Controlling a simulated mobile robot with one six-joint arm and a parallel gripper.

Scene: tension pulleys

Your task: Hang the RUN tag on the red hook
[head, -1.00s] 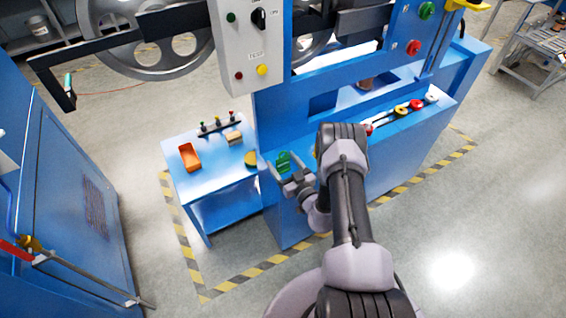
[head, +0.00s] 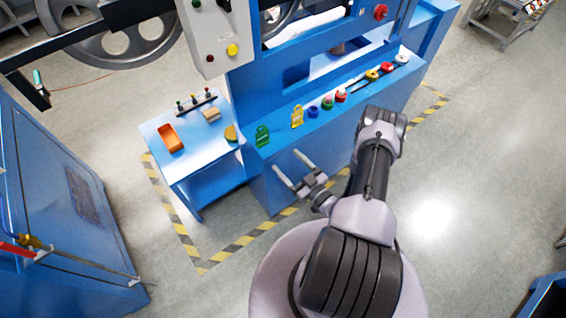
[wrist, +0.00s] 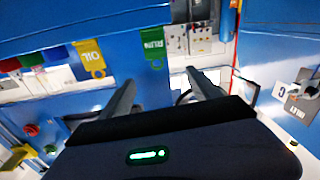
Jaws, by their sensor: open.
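The green RUN tag (head: 262,136) is at the left end of the blue machine's ledge. It also shows in the wrist view (wrist: 153,42), its lettering partly legible. My gripper (head: 287,161) is open and empty, in front of the ledge and below and right of the tag in the head view. In the wrist view its two fingers (wrist: 160,80) point toward the ledge, with the tag beyond the gap between them. I cannot make out a red hook with certainty in either view.
A yellow OIL tag (head: 297,117) is right of the green one. Several coloured caps, including a blue one (head: 313,112), line the ledge. A blue side table (head: 190,160) holds an orange tray (head: 171,139). A blue cabinet (head: 65,200) stands left. The floor between is clear.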

